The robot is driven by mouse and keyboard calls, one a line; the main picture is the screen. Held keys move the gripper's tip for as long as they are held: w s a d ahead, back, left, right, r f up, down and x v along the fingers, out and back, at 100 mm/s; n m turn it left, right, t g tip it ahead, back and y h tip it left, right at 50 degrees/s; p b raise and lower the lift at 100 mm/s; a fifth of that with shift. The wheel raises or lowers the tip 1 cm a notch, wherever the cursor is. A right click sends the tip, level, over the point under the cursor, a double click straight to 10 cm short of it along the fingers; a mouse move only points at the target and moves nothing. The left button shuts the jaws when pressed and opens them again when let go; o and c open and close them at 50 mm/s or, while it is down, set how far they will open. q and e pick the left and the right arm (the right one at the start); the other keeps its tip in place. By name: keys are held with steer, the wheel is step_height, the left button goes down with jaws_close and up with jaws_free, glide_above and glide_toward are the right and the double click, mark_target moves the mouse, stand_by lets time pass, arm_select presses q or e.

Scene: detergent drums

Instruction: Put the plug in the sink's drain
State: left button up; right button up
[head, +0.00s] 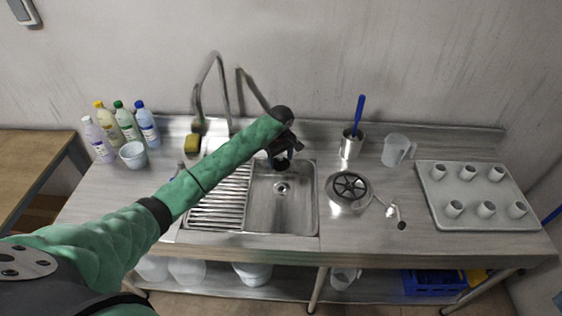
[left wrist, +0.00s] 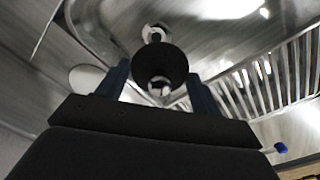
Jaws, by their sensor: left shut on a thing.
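My left gripper (head: 282,160) is above the back part of the sink basin (head: 301,214). In the left wrist view, its two fingers (left wrist: 160,84) are shut on the plug (left wrist: 148,64), a round black piece with a light part near its middle. The plug is held above the basin, apart from the drain. The round metal drain (head: 282,188) is open in the basin floor; it also shows just beyond the plug in the left wrist view (left wrist: 154,32), partly covered by it. In the head view the plug is hard to tell from the dark gripper. My right gripper is not in view.
A ribbed drainboard (head: 218,208) lies left of the basin, with a tall faucet (head: 197,100) behind. Several bottles (head: 126,121) and a cup (head: 133,154) stand left. A strainer pot (head: 349,187), steel cup (head: 351,146), measuring jug (head: 396,150) and cup tray (head: 480,216) stand right.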

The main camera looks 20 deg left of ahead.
mark_target(282, 162)
arm_select(q)
steer(key=shift+w, duration=0.2)
steer(key=shift+w+d, duration=0.1)
steer(key=shift+w, duration=0.1)
steer(key=shift+f, duration=2.75)
step_height(282, 162, down, 5)
steer(key=b, duration=0.3)
steer(key=shift+b, duration=0.3)
steer(key=shift+f+b, duration=0.6)
steer(key=shift+b, duration=0.05)
steer(key=shift+f+b, duration=0.75)
steer(key=shift+f, duration=0.05)
steer(key=shift+f+b, duration=0.3)
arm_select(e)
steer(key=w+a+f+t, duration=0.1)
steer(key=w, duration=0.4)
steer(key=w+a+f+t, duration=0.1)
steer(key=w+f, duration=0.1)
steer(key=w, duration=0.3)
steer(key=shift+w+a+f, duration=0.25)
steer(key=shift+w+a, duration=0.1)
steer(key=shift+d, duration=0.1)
